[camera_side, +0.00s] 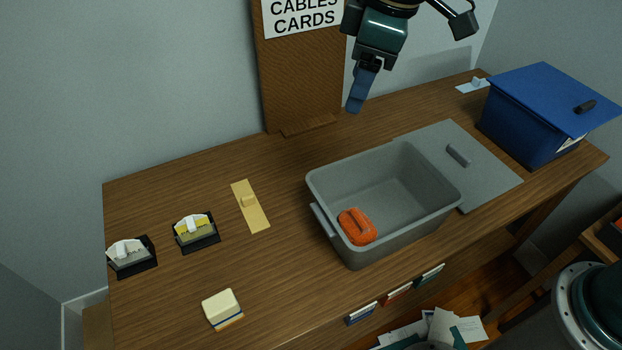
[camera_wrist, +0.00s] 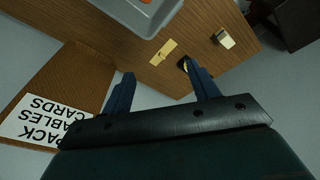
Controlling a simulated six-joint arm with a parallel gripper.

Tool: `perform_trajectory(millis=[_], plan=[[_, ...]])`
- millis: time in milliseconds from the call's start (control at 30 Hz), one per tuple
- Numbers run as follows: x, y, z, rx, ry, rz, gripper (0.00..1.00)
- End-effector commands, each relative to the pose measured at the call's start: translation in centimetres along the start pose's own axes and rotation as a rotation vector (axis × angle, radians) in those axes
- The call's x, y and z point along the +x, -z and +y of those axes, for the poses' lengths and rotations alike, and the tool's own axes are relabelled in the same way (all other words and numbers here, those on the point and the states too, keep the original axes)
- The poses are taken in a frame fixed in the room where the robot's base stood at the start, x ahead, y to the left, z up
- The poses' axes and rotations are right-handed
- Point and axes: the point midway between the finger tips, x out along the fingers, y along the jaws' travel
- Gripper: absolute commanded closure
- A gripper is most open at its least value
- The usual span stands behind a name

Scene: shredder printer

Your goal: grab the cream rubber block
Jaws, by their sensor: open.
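The cream rubber block (camera_side: 222,307) lies on the wooden desk near its front left edge, with a thin blue band along its lower side. It also shows small in the wrist view (camera_wrist: 224,38), toward the upper right and beyond my right-hand finger. My gripper (camera_side: 357,98) is high above the back of the desk, beside the upright board and far from the block. In the wrist view my gripper (camera_wrist: 160,78) has its two fingers spread wide with nothing between them.
A grey bin (camera_side: 330,240) holding an orange item (camera_side: 357,226) stands mid-desk. A grey lid (camera_side: 490,175) and a blue lidded box (camera_side: 530,120) are at right. A yellow card (camera_side: 250,208) and two black holders (camera_side: 197,244) (camera_side: 132,270) lie left. A signed board (camera_side: 300,85) stands behind.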

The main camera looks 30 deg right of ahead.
Motion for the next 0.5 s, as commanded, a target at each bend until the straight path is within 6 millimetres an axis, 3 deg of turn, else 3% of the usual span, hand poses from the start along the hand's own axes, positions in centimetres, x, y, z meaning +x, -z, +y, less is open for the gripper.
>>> perform_trajectory(millis=[200, 500], plan=[[4.4, 5.0, -3.2, -0.153, 0.036, -0.039, 0.40], [10.9, 10.3, -9.1, -0.358, 0.080, -0.085, 0.40]])
